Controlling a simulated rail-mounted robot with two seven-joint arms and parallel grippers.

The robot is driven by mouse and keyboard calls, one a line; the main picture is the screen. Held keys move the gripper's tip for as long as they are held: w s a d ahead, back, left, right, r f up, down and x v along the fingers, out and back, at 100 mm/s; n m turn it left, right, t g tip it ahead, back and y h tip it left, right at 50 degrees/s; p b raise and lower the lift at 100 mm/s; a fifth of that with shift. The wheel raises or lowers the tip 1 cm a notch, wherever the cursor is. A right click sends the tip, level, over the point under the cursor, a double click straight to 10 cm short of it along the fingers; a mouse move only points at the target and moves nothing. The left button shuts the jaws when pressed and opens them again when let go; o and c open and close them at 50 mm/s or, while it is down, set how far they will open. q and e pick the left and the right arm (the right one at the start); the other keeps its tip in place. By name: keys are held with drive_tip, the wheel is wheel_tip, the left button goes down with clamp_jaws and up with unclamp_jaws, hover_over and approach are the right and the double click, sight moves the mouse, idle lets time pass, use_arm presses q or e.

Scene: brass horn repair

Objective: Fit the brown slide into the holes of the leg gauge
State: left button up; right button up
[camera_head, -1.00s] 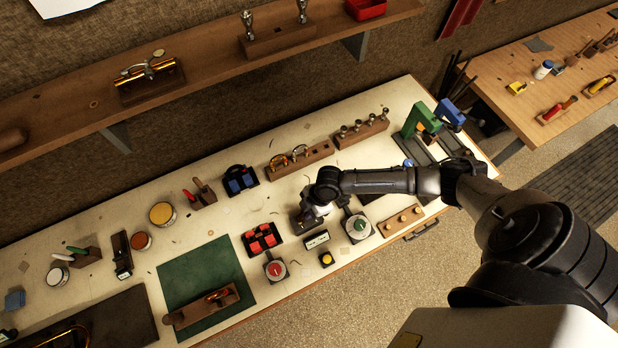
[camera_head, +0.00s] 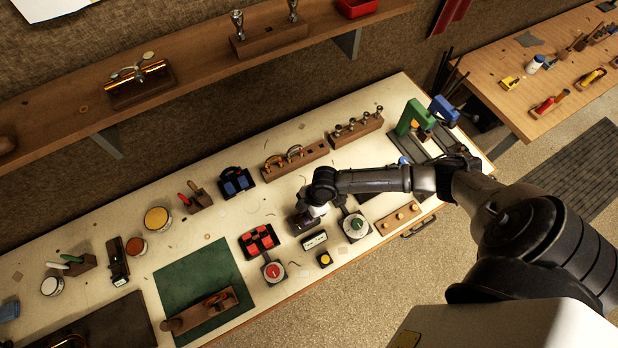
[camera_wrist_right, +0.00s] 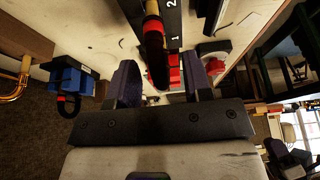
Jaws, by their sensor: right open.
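My right gripper (camera_wrist_right: 168,85) is open, with its two dark fingers apart. In the head view the right gripper (camera_head: 314,210) is low over the bench, partly hidden by its own wrist. Between and beyond the fingers is a dark brown rounded piece (camera_wrist_right: 153,45) with red and yellow bands, likely the brown slide. It appears upright, beside or on a black strip numbered 1 and 2 (camera_wrist_right: 172,20), likely the leg gauge. That gauge seems to be the dark block (camera_head: 300,224) under the gripper. Whether the slide's legs are in the holes is hidden. My left gripper is out of view.
A red-block holder (camera_head: 259,241) and a red dial (camera_head: 273,271) lie left of the gripper. A green dial (camera_head: 355,226) and a small display (camera_head: 314,240) are close by. A blue-block holder (camera_head: 236,182) and a wooden slide rack (camera_head: 296,160) stand behind. The green mat (camera_head: 190,275) is farther left.

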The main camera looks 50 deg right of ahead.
drive_tip(key=b+v, duration=0.1)
drive_tip(key=v, duration=1.2)
drive_tip(key=shift+r+b, duration=0.3)
drive_tip(key=shift+d, duration=0.1)
